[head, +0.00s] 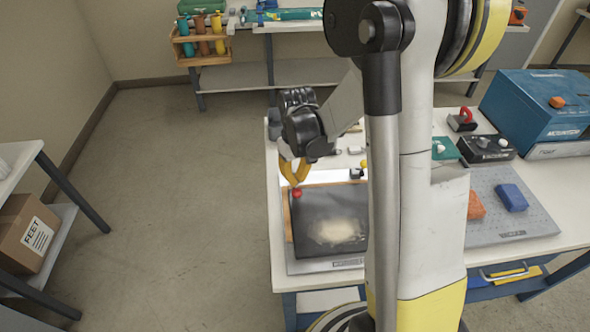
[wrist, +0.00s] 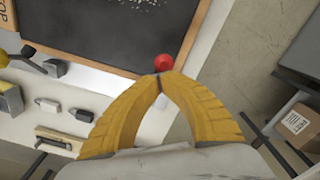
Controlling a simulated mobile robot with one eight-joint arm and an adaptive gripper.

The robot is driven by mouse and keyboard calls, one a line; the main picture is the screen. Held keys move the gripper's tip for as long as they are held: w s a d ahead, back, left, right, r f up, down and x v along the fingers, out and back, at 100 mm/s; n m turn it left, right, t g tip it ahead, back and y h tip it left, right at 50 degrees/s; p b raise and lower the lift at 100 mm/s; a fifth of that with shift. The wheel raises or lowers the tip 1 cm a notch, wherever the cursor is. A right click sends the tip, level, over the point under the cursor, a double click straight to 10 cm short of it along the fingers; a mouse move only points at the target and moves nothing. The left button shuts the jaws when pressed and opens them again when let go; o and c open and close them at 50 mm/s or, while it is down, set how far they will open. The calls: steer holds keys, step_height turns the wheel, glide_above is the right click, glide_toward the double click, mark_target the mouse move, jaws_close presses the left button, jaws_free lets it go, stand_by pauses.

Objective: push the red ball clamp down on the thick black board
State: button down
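The thick black board (head: 320,205) lies on the near table in the head view, with a pale speckled patch on it and a wooden edge. The board (wrist: 115,35) fills the upper left of the wrist view. The red ball (head: 297,193) is at the board's far left corner; the wrist view shows it (wrist: 163,62) at the board's corner. My gripper (head: 294,183) is above that corner. Its yellow fingers (wrist: 159,76) meet at the tips, just short of the ball in the picture. I cannot tell whether they touch it. The clamp's body below the ball is hidden.
Small blocks (wrist: 47,105) and a yellow-ball clamp (head: 363,165) are beside the board. A grey plate (head: 535,222) with orange and blue lumps and a teal box (head: 535,105) are at the right. My arm hides the table's middle.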

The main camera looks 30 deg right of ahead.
steer(key=shift+w, duration=0.15)
steer(key=shift+r, duration=0.1)
step_height(320, 180, up, 8)
steer(key=p, duration=0.5)
steer(key=shift+s, duration=0.2)
stand_by(0.5)
